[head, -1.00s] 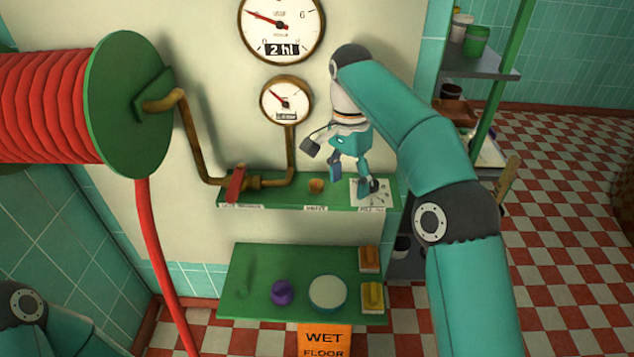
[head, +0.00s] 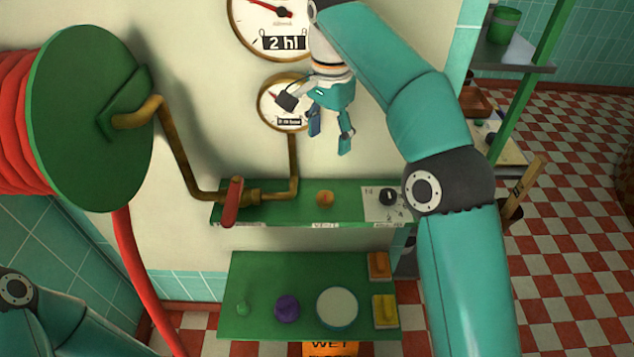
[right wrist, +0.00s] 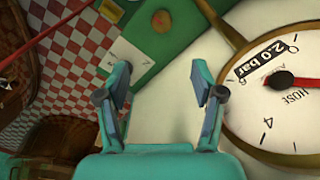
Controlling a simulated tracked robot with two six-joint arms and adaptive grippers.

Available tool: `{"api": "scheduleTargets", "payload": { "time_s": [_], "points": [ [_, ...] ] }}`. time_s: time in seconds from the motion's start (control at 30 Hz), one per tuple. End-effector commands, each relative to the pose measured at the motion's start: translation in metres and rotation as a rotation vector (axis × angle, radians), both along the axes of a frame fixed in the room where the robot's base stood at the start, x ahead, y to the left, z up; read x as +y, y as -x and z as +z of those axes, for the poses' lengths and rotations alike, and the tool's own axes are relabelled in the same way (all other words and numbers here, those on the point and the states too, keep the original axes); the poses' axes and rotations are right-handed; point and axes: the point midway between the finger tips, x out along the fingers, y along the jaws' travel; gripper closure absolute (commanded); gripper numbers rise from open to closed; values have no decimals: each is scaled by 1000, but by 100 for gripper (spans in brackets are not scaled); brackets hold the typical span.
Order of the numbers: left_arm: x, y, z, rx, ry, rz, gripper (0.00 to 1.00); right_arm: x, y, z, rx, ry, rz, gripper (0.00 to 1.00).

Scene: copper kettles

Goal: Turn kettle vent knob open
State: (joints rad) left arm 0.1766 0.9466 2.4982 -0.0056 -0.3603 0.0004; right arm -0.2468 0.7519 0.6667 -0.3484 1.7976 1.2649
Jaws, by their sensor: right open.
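An orange knob (head: 325,198) sits on the upper green shelf (head: 290,190), above a small label that seems to read VENT. A black knob (head: 388,196) stands on a white marked plate (head: 370,213) at the shelf's right end. A red lever (head: 232,201) is on the brass pipe at the left. My right gripper (head: 330,138) is open and empty, above the shelf and apart from the knobs. In the right wrist view its fingers (right wrist: 162,95) are spread, with the orange knob (right wrist: 162,17) beyond them. My left gripper is out of view.
A pressure gauge (head: 271,101) is close beside my right gripper, with a larger gauge (head: 262,22) above. A brass pipe (head: 176,150) bends down to the shelf. A lower green shelf (head: 262,275) holds a purple knob (head: 287,309) and a white disc (head: 337,307).

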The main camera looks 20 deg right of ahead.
Motion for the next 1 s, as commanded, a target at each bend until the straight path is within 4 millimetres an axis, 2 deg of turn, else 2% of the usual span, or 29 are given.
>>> {"api": "scheduleTargets", "payload": {
  "time_s": [0.17,0.27,0.43,0.7,1.0],
  "points": [
    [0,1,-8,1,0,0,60,5,-1,-13,1,0,10,33],
    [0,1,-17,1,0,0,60,7,-2,-28,2,0,15,33],
    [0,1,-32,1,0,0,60,9,-2,-62,4,1,19,33],
    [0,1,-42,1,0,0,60,9,-2,-118,4,0,20,33],
    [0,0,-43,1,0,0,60,10,-3,-160,2,0,20,33]
  ]
}}
